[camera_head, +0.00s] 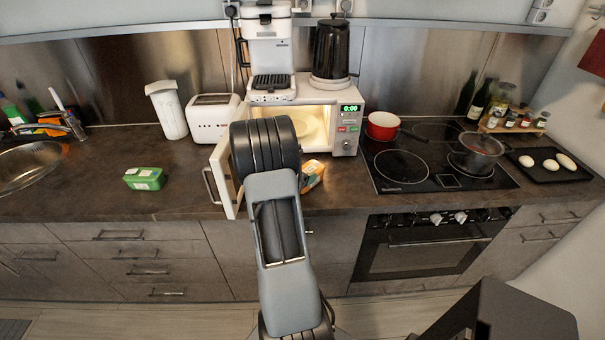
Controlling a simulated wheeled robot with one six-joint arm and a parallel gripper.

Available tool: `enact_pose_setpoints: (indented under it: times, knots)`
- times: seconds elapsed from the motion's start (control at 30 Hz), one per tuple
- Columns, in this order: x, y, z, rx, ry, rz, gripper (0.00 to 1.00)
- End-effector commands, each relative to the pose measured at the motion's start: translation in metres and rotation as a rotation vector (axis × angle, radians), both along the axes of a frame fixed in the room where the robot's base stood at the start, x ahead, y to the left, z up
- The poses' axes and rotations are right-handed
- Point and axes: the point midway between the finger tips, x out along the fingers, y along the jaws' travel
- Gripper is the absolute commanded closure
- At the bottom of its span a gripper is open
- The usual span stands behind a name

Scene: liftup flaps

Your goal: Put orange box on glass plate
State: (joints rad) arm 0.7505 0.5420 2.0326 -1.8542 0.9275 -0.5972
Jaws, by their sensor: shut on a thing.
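An orange box (314,174) shows partly, just right of my arm and in front of the open microwave (346,130). My arm hides its left side, and I cannot tell whether it rests on the counter or is held. The glass plate (309,127) lies inside the lit microwave, partly hidden by my arm. The microwave door (221,174) stands open to the left, towards me. My arm reaches forward in front of the microwave opening, and my gripper is hidden behind it.
A green box (145,179) lies on the counter at left, near a toaster (213,118) and a white canister (168,110). A coffee machine (268,50) and a black kettle (331,48) stand on the microwave. A red pot (382,125) sits on the hob at right.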

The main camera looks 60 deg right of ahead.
Motion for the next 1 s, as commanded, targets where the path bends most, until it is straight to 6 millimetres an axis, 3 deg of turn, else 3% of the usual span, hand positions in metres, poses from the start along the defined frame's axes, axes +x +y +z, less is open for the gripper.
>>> enact_pose_setpoints:
  times: [0.4,0.43,0.5,0.67,1.0]
  knots:
    - [-0.0004,-0.0009,-0.0042,-0.002,-0.001,-0.002,0.62]
    - [-0.0006,-0.0006,-0.0032,0.000,-0.001,-0.001,0.25]
    - [-0.0006,-0.0006,-0.0029,0.000,-0.001,-0.001,0.18]
    - [-0.0006,-0.0006,-0.0029,0.000,-0.001,-0.001,0.03]
    - [-0.0006,-0.0005,0.0032,0.000,-0.001,-0.001,0.02]
